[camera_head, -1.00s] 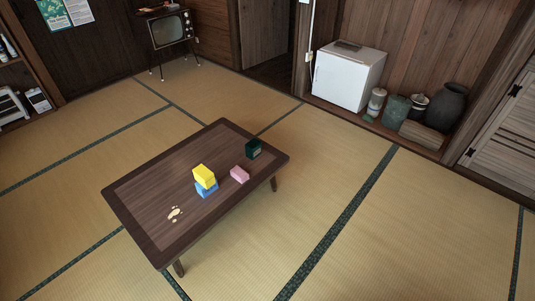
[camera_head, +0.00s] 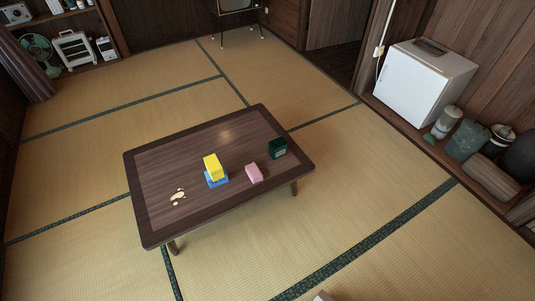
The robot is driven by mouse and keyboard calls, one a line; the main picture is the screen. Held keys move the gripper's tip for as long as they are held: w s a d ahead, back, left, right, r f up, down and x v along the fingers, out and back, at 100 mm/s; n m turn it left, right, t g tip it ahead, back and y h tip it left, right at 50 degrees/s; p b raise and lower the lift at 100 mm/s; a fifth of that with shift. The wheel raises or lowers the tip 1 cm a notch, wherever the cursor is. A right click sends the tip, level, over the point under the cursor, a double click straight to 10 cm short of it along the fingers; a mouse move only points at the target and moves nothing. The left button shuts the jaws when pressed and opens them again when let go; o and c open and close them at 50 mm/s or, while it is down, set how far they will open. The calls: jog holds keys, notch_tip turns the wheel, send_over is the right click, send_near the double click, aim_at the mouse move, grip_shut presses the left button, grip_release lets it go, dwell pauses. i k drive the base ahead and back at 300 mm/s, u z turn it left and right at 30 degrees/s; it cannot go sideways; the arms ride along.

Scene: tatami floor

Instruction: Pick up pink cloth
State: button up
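The pink cloth (camera_head: 254,173) is a small, block-like folded piece lying on the low dark wooden table (camera_head: 160,226), near its front right edge. A yellow block-like piece (camera_head: 213,166) rests on a blue flat piece (camera_head: 216,180), just left of the pink cloth. A dark green box (camera_head: 278,149) stands to the right of and behind the pink cloth. My gripper is not in view; only a small whitish fragment shows at the bottom edge, too little to identify.
Tatami floor (camera_head: 400,190) is open around the table. A white fridge (camera_head: 415,85) and several pots and bins stand along the right wall. A television on legs (camera_head: 236,6) is at the back, a green fan (camera_head: 38,48) and shelf at the far left.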

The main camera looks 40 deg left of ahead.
aim_at(255, 175)
jog(key=u, duration=0.35)
jog(key=i, duration=1.05)
jog(key=u, duration=1.05)
jog(key=i, duration=0.9)
jog(key=u, duration=0.5)
jog(key=k, duration=0.85)
jog(key=u, duration=0.2)
jog(key=i, duration=0.9)
jog(key=z, duration=0.05)
